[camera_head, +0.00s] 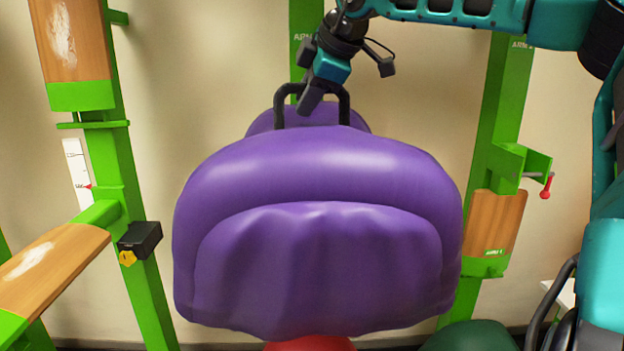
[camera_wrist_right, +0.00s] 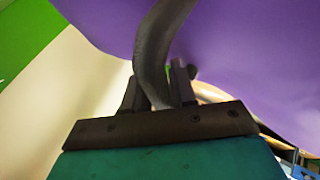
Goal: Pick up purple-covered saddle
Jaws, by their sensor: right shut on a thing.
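The purple-covered saddle (camera_head: 320,240) fills the middle of the head view, with a dark handle (camera_head: 342,108) on its top. My right gripper (camera_head: 308,105) comes down from above and is shut on that handle. In the right wrist view the gripper's fingers (camera_wrist_right: 160,90) close on the curved dark handle (camera_wrist_right: 155,45), with the purple cover (camera_wrist_right: 250,60) beside and behind it. The saddle appears to hang from the handle; a red round thing (camera_head: 310,343) shows just under its lower edge, and I cannot tell whether they touch. My left gripper is not in view.
Green posts with wooden pads stand at the left (camera_head: 110,170) and right (camera_head: 500,120). A wooden arm (camera_head: 50,265) juts in at lower left, near a black box (camera_head: 139,238). A red-knobbed pin (camera_head: 546,186) sticks out at right. A dark green rounded thing (camera_head: 470,337) is at the bottom.

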